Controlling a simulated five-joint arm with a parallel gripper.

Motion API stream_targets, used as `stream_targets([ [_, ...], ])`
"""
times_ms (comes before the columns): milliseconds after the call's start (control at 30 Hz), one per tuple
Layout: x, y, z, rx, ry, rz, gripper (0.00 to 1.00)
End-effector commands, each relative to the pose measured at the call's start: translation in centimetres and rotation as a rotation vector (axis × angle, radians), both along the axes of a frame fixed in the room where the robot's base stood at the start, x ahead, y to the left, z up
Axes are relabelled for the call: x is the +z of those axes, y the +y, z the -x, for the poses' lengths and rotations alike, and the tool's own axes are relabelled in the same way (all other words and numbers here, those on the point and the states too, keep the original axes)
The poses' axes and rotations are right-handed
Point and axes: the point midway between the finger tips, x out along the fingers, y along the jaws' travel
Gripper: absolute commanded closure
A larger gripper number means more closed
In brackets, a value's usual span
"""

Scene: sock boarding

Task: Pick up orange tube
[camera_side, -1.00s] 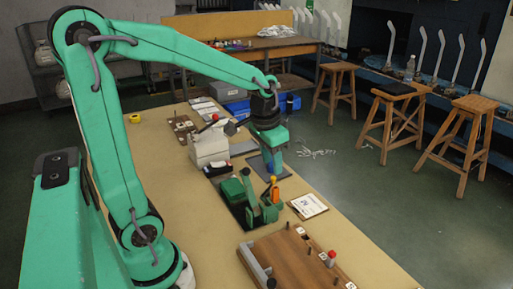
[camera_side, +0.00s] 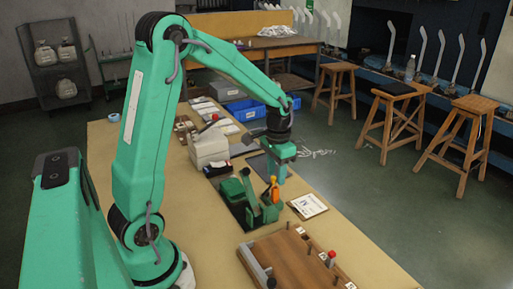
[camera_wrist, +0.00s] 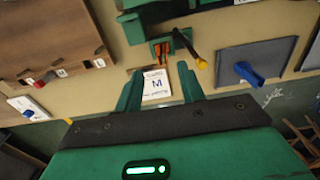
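The orange tube shows as a small upright orange piece (camera_side: 275,194) at the green fixture (camera_side: 258,207) in the side view. In the wrist view orange pieces (camera_wrist: 162,48) stand at the green holder (camera_wrist: 152,24), beyond my fingertips. My gripper (camera_wrist: 158,80) is open, with its two green fingers apart and nothing between them. The white card marked M (camera_wrist: 156,86) lies below the gap. In the side view my gripper (camera_side: 279,178) hangs just behind the orange piece; contact cannot be told.
A black handle with a yellow end (camera_wrist: 201,63) juts out beside the orange pieces. A blue object (camera_wrist: 248,73) lies on a dark mat (camera_wrist: 270,52). A wooden board with pegs (camera_side: 285,262) is at the front. A white machine (camera_side: 208,148) stands behind the fixture.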

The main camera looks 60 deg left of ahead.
Motion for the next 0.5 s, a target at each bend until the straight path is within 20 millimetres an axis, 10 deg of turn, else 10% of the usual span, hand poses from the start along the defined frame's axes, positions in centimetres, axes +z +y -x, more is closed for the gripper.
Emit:
stream_targets([
  [500, -2.2, 0.1, 0.0, 0.000, 0.001, 0.000, 0.61],
])
